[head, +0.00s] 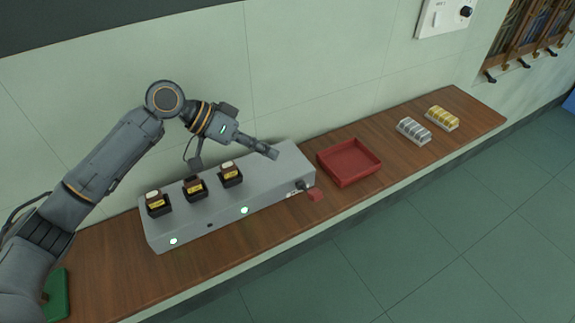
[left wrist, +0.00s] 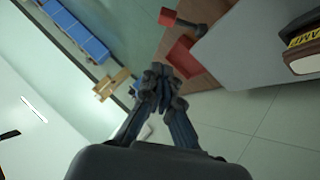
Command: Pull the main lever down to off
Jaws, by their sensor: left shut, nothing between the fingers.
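The main lever (head: 315,195) has a red grip on a dark shaft and juts out from the front right end of the grey box (head: 267,180). Its red grip also shows at the top of the left wrist view (left wrist: 168,17). I cannot tell its exact angle. My left gripper (head: 272,154) is shut and empty above the right part of the box, behind and apart from the lever. Its closed fingers (left wrist: 160,82) show in the left wrist view, with the lever beyond them. My right gripper is in neither view.
Several dark holders with yellow labels (head: 195,188) stand on the box, left of my gripper. A red tray (head: 350,163) is right of the box on the wooden bench (head: 385,172). Silver (head: 413,130) and gold (head: 442,118) blocks stand farther right. A green object (head: 58,295) lies at left.

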